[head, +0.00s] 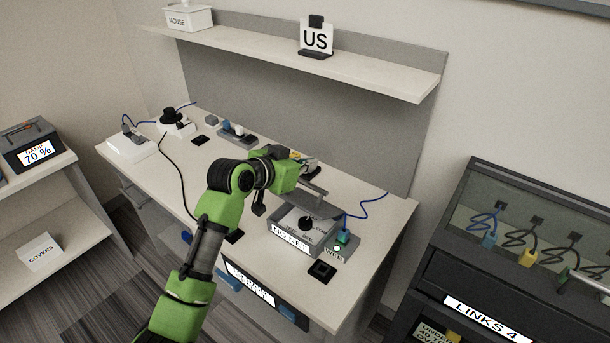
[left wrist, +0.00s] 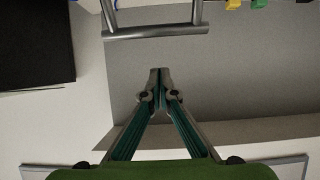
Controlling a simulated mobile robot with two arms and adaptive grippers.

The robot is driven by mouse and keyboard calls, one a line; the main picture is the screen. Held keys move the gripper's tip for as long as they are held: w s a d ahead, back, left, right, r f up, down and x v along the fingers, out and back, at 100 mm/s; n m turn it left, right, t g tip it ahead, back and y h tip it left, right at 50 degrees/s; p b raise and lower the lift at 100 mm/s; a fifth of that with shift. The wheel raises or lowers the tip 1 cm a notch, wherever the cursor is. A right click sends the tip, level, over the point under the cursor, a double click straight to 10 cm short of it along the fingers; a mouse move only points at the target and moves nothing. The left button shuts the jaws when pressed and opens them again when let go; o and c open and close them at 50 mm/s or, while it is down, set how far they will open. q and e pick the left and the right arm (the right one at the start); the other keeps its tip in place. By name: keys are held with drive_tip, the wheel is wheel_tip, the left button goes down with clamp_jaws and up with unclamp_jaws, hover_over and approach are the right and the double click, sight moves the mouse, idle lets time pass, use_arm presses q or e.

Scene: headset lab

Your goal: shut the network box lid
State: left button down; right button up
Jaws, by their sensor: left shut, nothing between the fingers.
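The network box (head: 290,251), a grey box labelled "NO NET", sits on the workbench with a dark dial on its inner face. Its lid (head: 338,211) looks raised at the back of the box, so the dial face shows. My left gripper (head: 322,191) is above the box, beside the raised lid; arm and gripper hide part of that area. In the left wrist view my left gripper (left wrist: 159,75) is shut and empty. A metal bar handle (left wrist: 155,32) lies ahead of the fingertips, apart from them in the picture. My right gripper is not in view.
A "WEB" unit (head: 343,243) with a blue cable stands right of the box. A small black pad (head: 321,271) lies at the bench's front. A shelf (head: 290,48) overhangs the back. The "LINKS 4" cabinet (head: 470,270) stands at the right.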

use_arm(q)
wheel_tip(320, 180, down, 3)
drive_tip(key=shift+s+a+r+p, duration=0.1)
drive_tip(key=shift+p, duration=0.55)
drive_tip(key=shift+s+a+f, duration=0.3)
drive_tip(key=shift+s+f, duration=0.05)
drive_tip(key=shift+s, duration=0.05)
drive_tip(key=shift+f, duration=0.1)
